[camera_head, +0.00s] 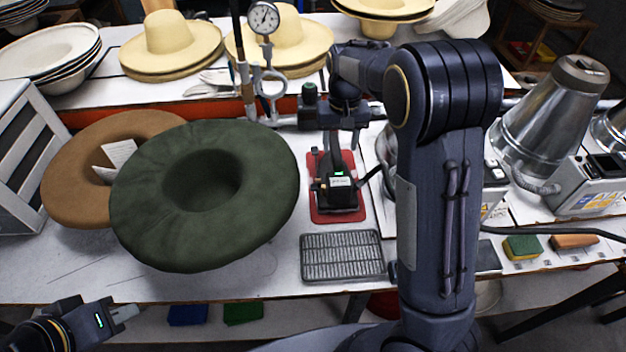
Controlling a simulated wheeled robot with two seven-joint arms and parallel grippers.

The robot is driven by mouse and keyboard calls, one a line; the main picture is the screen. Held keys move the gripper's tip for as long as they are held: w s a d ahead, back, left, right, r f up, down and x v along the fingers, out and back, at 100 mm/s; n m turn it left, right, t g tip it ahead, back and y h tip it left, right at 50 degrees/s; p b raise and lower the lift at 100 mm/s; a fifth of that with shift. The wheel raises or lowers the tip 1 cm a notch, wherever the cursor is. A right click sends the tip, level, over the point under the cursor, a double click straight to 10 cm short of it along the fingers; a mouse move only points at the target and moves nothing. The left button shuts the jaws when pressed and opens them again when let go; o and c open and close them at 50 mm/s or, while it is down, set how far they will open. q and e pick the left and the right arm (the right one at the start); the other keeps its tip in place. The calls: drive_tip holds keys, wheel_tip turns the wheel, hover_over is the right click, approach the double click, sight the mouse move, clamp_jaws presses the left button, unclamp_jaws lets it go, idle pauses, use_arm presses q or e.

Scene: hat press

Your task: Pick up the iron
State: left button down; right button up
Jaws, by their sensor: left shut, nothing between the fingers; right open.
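The dark iron (345,202) stands on a red mat (324,214) in the middle of the bench. My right arm reaches over the bench, and its gripper (340,186) points down right at the iron, open. The gripper covers much of the iron, and its fingertips are hard to make out against the dark body. I cannot tell whether they touch the handle. My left gripper (124,312) is at the lower left, in front of the bench edge, shut and empty, apart from everything.
A green felt hat (262,210) and a brown one (70,190) lie left of the iron. A metal grate (342,257) lies in front of it. A pressure gauge (263,18) stands behind. Metal cones (545,120) stand right. The bench front left is clear.

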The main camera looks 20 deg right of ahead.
sight(338, 157)
drive_tip(key=shift+w+a+f, duration=0.15)
drive_tip(key=shift+w+f, duration=0.05)
drive_tip(key=shift+f, duration=0.2)
wheel_tip(338, 157, down, 7)
drive_tip(key=shift+s+f+p, duration=0.1)
drive_tip(key=shift+f+p, duration=0.05)
drive_tip(key=shift+p, duration=0.45)
clamp_jaws()
